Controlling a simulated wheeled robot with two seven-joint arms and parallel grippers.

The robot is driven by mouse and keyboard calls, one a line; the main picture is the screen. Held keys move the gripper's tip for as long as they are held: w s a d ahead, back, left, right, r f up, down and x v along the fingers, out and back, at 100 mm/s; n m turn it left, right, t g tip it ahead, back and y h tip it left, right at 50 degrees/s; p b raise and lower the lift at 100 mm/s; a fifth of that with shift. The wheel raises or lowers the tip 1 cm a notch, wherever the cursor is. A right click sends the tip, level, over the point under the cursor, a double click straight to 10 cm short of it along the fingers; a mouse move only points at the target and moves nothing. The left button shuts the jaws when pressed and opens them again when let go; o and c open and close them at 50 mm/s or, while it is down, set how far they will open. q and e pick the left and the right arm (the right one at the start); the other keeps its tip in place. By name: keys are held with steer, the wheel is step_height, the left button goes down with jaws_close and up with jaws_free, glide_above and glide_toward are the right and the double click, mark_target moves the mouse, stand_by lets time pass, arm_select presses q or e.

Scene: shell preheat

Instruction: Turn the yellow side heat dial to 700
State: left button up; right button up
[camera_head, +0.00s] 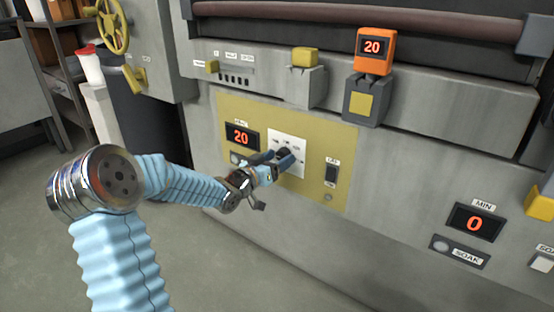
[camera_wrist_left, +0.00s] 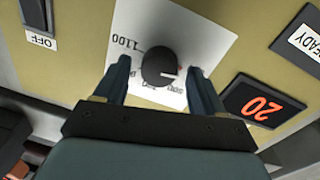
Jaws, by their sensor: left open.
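The heat dial is a dark round knob (camera_wrist_left: 161,67) on a white scale plate (camera_head: 298,146) in the yellow panel (camera_head: 231,104). In the left wrist view the plate (camera_wrist_left: 191,33) shows a mark reading 1100; the other marks are partly covered or too small to read. My left gripper (camera_head: 283,156) is at the dial, with its fingers (camera_wrist_left: 160,76) open on either side of the knob. A gap shows between each finger and the knob. The display beside the dial (camera_head: 241,136) reads 20. My right gripper is not in view.
A switch (camera_head: 332,173) sits right of the dial. An orange display box (camera_head: 374,50) reading 20 juts out above the panel. A MIN display (camera_head: 475,222) reads 0 at the lower right. A yellow handwheel (camera_head: 112,27) is at the upper left. Grey floor lies open below.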

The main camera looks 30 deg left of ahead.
arm_select(q)
steer(key=c, duration=1.1)
steer(key=shift+o, duration=0.2)
steer(key=shift+d+f+m+b, duration=0.15)
steer(key=shift+m+b, duration=0.55)
steer(key=shift+b, duration=0.35)
steer(key=m+b, duration=0.6)
steer(key=b, duration=0.1)
steer(key=shift+m+g, duration=0.3)
steer(key=shift+m, duration=0.1)
steer(key=m+y+b, duration=0.1)
steer(key=m+b, duration=0.7)
steer(key=shift+d+m, duration=0.1)
steer(key=shift+m, duration=0.3)
steer(key=shift+m+y+b, duration=0.3)
steer(key=shift+m+b, duration=0.25)
steer(key=shift+m, duration=0.35)
steer(key=shift+r, duration=0.2)
